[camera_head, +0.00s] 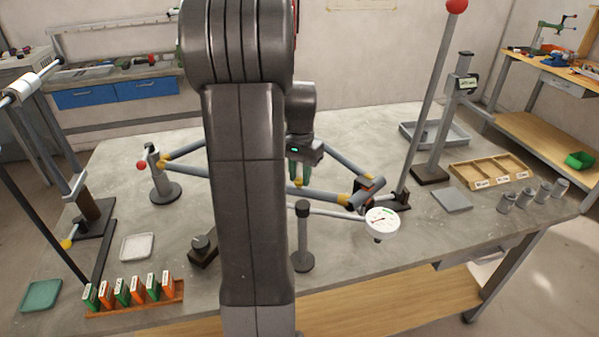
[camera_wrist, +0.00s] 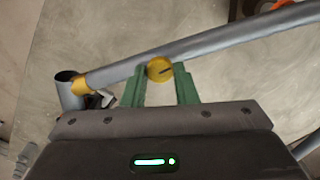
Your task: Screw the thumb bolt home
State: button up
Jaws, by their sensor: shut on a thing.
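The thumb bolt (camera_wrist: 160,70) has a round gold head with a dark slot mark. It sits against a grey frame tube (camera_wrist: 225,42) in the wrist view. My gripper (camera_wrist: 161,78) has its green fingers on either side of the bolt head and is shut on it. In the head view my gripper (camera_head: 299,172) is above the near tube of the frame, right of my arm. The bolt's shank is hidden, so I cannot tell how deep it sits. A gold collar (camera_wrist: 83,87) and an open tube end (camera_wrist: 68,88) show at left.
A tall red-knobbed lever (camera_head: 425,110) rises at the right. Labelled blocks (camera_head: 137,290) stand at front left. A wooden tray (camera_head: 492,170) and several grey cylinders (camera_head: 525,199) are at right. My arm hides the middle.

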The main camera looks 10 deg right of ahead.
aim_at(300, 180)
jog(key=m, duration=0.4)
jog(key=shift+r+m+p, duration=0.15)
jog(key=shift+m+p, duration=0.15)
jog(key=m, duration=0.4)
jog(key=shift+w+m, duration=0.1)
jog(key=shift+m, duration=0.2)
jog(key=o, duration=1)
notch_tip(300, 180, up, 14)
jog(key=shift+f, duration=0.15)
